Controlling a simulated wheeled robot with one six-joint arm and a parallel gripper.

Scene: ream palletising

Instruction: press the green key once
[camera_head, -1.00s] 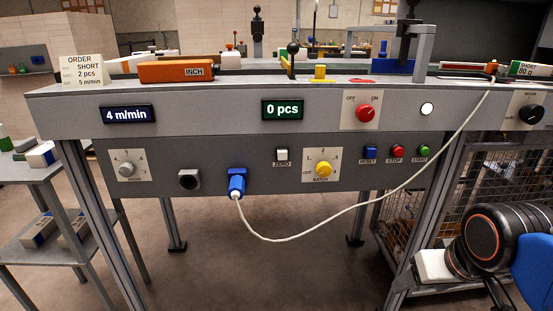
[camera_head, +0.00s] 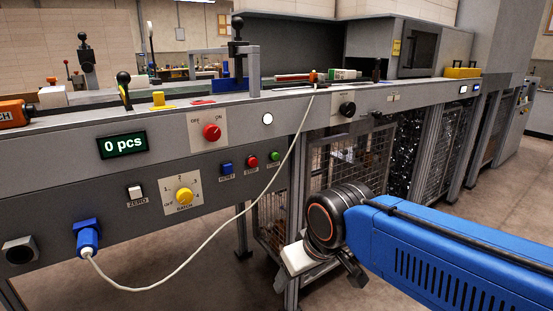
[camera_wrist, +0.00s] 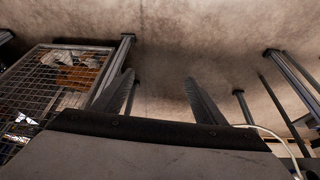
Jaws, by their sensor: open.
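The green key (camera_head: 275,156) is a small round button labelled START on the grey front panel (camera_head: 222,178) in the head view. It sits at the right end of a row, beside the red STOP button (camera_head: 251,162) and the blue RESET button (camera_head: 227,168). My gripper (camera_wrist: 159,77) shows in the wrist view as two dark fingers spread apart with nothing between them. The floor lies beyond them. In the head view my wrist is below and right of the green key, apart from the panel; the fingers are not clear there.
A white cable (camera_head: 216,232) hangs from the blue plug (camera_head: 88,238) and runs up just right of the green key. A wire-mesh cage (camera_head: 325,165) stands under the bench, right of the panel; a cage also shows in the wrist view (camera_wrist: 62,85). Floor in front is free.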

